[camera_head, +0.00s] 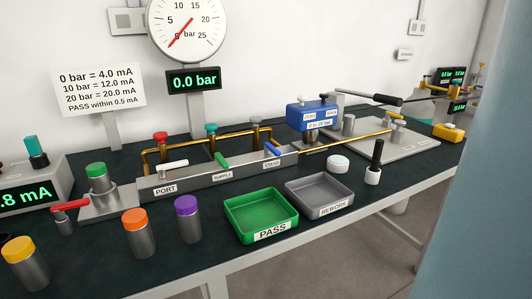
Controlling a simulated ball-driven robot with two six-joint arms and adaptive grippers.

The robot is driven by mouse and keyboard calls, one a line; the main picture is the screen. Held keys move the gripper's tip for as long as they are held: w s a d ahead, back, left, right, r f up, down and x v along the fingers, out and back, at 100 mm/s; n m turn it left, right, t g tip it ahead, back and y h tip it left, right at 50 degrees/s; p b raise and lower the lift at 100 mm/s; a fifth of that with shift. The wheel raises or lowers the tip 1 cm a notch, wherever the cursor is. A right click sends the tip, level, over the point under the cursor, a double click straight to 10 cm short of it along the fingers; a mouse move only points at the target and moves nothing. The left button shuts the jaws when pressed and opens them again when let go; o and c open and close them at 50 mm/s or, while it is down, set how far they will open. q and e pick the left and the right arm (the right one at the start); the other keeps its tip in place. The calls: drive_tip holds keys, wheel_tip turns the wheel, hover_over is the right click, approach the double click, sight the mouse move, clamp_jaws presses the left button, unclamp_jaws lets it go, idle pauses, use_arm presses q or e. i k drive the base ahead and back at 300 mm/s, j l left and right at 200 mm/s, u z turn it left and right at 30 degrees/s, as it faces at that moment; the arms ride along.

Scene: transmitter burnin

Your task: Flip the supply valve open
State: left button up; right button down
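The supply valve's green lever (221,160) sits on the grey manifold block (240,169), above the SUPPLY label (223,175). The lever points across the block, slanting toward the front right. A white lever (173,166) above the PORT label lies roughly along the block. A blue lever (272,149) on the right slants like the green one. The gauge (187,25) needle points to its low end, and the display (194,80) below it reads 0.0 bar. Neither of my grippers is in view.
A green PASS tray (262,232) and a grey REWORK tray (321,211) stand in front of the manifold. Orange (138,233), purple (188,219) and yellow-capped (24,263) cylinders stand at the front left. A large pale blue surface (475,200) blocks the right side.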

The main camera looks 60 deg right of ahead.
sight(218, 160)
drive_tip(key=z, duration=1.5)
